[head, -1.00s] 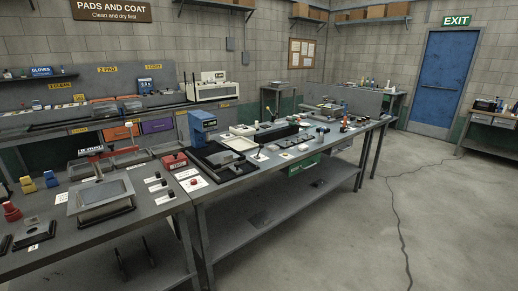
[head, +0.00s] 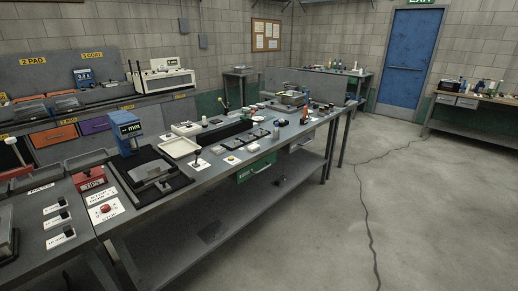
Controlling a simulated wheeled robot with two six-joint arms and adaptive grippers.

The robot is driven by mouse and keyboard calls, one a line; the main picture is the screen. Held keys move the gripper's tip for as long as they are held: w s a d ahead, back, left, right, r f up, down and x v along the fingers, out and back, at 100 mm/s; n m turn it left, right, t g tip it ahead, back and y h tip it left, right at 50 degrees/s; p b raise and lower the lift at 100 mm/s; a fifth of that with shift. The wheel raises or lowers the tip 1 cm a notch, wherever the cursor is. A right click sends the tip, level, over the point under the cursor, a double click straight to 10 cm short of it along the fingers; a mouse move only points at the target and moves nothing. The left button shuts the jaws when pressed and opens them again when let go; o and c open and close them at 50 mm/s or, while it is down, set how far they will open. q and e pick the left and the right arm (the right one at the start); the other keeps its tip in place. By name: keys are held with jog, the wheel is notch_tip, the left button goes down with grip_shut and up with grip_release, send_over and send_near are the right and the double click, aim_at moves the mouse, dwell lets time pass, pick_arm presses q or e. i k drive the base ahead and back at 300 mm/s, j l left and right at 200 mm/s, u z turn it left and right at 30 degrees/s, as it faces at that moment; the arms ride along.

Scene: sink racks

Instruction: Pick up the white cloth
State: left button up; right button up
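I cannot make out a white cloth for certain. A shallow white tray (head: 181,148) lies on the long grey workbench (head: 150,212), right of a blue device (head: 126,130). Small pale items (head: 253,147) lie farther along the bench, too small to identify. Neither of my grippers is in view.
The bench runs from the lower left toward the back, with a lower shelf (head: 215,222) under it. A back bench (head: 348,72) and a right bench (head: 480,100) stand farther off. The concrete floor (head: 430,220) on the right is open, with a dark cable-like line (head: 362,195) across it.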

aim_at(253, 148)
jog(key=i+z, duration=0.25)
jog(key=i, duration=1.6)
